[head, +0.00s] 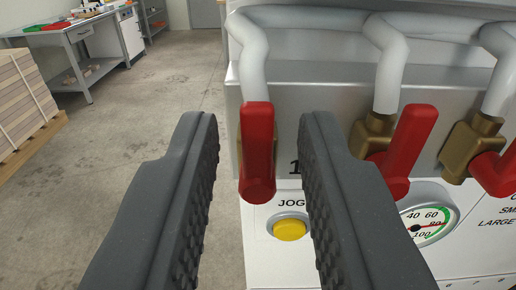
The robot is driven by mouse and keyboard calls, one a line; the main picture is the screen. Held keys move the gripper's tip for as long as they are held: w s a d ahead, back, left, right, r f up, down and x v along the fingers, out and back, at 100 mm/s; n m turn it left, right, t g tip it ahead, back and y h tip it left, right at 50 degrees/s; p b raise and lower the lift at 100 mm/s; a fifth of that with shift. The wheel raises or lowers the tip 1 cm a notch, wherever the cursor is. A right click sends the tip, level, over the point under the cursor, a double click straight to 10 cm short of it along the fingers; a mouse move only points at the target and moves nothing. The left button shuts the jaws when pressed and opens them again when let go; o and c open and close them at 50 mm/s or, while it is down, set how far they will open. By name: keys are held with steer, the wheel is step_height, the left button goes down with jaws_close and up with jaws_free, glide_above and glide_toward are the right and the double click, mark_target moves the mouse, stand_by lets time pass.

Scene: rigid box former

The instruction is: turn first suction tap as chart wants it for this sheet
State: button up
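My gripper (258,130) is open, with one dark ribbed finger on each side of this handle and visible gaps to both. The second tap's red handle (411,150) slants on its brass body (372,135). The third tap's red handle (495,172) is cut off at the right edge. Of the chart, only cut-off lettering (497,223) such as "LARGE" shows at the right edge.
Below the taps are a yellow JOG button (290,230) and a round gauge (428,226), partly hidden by my right finger. A workbench (75,40) and a strapped stack of board on a pallet (22,105) stand at left. The concrete floor between is clear.

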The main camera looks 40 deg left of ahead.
jaws_close()
steer(key=shift+n+b, duration=0.3)
steer(key=shift+b, duration=0.1)
steer(key=f+n+b, duration=0.1)
steer(key=n+b, duration=0.4)
steer(key=b, duration=0.1)
steer(key=s+a+n+b, duration=0.1)
steer(key=n+b, duration=0.5)
steer(key=a+f+n+b, duration=0.1)
steer(key=n+b, duration=0.5)
steer(key=b, duration=0.1)
steer(key=shift+s+f, duration=0.2)
steer(key=shift+f, duration=0.15)
steer(key=shift+n, duration=0.3)
steer(key=shift+o, duration=1.2)
jaws_free()
steer(key=shift+a, duration=0.1)
steer(key=shift+o, duration=0.3)
